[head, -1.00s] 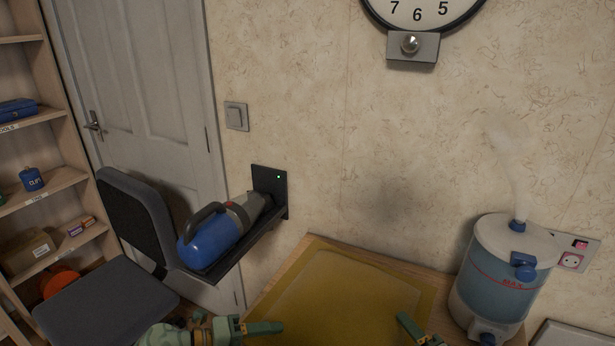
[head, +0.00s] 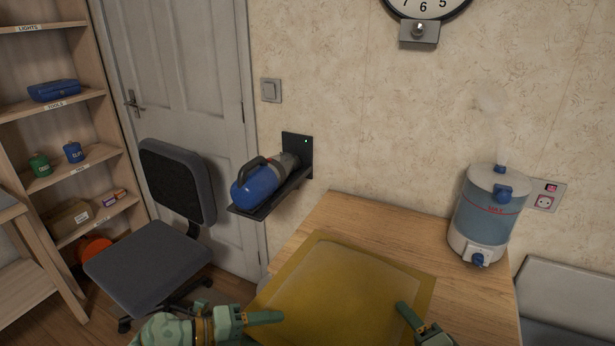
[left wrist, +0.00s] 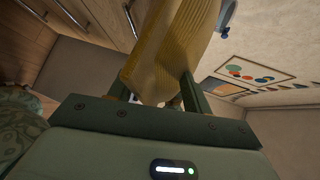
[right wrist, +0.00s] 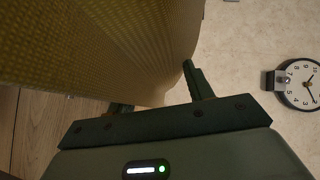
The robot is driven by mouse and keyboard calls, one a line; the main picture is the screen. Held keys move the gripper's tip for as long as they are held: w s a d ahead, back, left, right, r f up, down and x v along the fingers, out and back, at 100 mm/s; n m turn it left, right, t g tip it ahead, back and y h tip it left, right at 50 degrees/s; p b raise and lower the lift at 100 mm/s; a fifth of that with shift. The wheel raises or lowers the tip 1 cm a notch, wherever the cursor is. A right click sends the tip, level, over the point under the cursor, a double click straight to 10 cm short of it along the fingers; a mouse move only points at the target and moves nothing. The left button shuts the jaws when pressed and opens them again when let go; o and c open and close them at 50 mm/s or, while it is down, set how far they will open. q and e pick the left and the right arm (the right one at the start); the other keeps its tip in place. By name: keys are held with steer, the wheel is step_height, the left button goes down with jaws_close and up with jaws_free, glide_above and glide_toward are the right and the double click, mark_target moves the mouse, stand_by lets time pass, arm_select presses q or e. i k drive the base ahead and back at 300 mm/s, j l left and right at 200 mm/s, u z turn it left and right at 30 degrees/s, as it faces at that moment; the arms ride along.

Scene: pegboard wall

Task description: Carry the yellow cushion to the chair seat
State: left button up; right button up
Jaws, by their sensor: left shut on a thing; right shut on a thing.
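The yellow cushion (head: 345,288) is a flat square with a flanged rim, held in front of me over the near part of the wooden table. My left gripper (head: 280,317) is shut on its left side, and the left wrist view shows the cushion (left wrist: 172,50) between the fingers. My right gripper (head: 408,314) is shut on its right side, and the cushion (right wrist: 110,45) fills much of the right wrist view. The chair seat (head: 150,265) is dark grey and empty, at the left in the head view, with its backrest (head: 178,182) behind it.
The wooden table (head: 385,225) carries a humidifier (head: 487,215) at its back right. A handheld vacuum (head: 262,182) sits on a wall bracket between chair and table. Shelves (head: 60,110) stand at the far left, beside a door (head: 175,80).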

mark_target(141, 259)
steer(key=k+j, duration=0.1)
steer(key=j, duration=0.15)
steer(key=k+j, duration=0.1)
steer(key=j, duration=0.15)
steer(key=i+j, duration=0.1)
steer(key=j, duration=0.4)
steer(key=i+j, duration=0.1)
steer(key=j, duration=0.45)
steer(key=i+j, duration=0.1)
steer(key=j, duration=0.4)
steer(key=i+j, duration=0.1)
steer(key=j, duration=0.4)
steer(key=i+j, duration=0.1)
steer(key=j, duration=0.45)
steer(key=i+j, duration=0.1)
steer(key=j, duration=0.4)
steer(key=i+j, duration=0.1)
steer(key=j, duration=0.4)
